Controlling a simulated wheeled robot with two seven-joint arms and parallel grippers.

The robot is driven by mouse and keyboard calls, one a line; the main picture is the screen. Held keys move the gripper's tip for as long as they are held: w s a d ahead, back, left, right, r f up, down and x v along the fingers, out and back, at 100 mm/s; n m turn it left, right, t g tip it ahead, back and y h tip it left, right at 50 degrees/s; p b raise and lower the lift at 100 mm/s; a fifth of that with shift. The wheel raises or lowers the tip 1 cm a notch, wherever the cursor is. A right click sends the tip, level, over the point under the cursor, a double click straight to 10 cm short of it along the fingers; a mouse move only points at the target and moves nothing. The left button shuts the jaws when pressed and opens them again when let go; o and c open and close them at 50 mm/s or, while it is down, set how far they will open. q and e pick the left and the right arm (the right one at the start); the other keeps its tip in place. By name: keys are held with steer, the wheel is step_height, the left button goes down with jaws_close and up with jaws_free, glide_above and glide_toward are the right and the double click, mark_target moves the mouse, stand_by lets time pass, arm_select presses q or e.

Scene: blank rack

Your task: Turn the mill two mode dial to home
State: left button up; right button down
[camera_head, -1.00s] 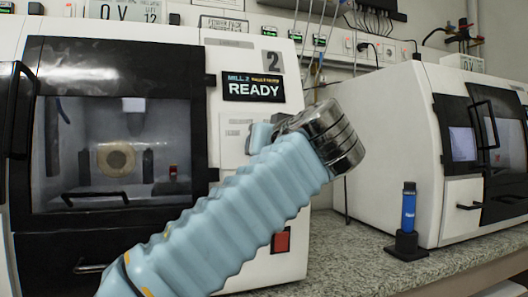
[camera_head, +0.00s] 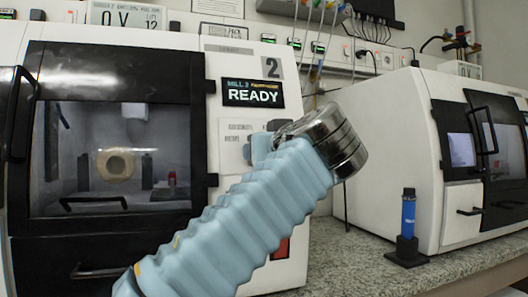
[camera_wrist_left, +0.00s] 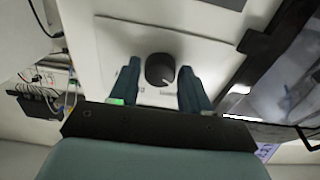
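Mill two (camera_head: 225,60) is the white machine marked "2" at the left in the head view, and its display (camera_head: 252,94) reads "MILL 2 READY". In the left wrist view the black round dial (camera_wrist_left: 160,69) has a small light pointer mark toward its lower right. My left gripper (camera_wrist_left: 159,67) is open, with one dark blue finger on each side of the dial and narrow gaps in the picture. I cannot tell whether the fingertips reach around it. In the head view my blue-sleeved left arm hides the dial and most of the gripper. My right gripper is not in view.
A second white machine (camera_head: 390,130) stands at the right. A blue cylindrical tool (camera_head: 408,212) stands in a black holder on the speckled counter (camera_head: 350,262). Mill two's dark door with its handle (camera_head: 20,115) is left of my arm.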

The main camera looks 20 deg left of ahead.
arm_select(q)
steer(key=shift+o, duration=1.2)
steer(key=shift+s, duration=0.1)
steer(key=v, duration=1.3)
steer(key=shift+s+d+b, duration=0.2)
steer(key=shift+s+b, duration=0.1)
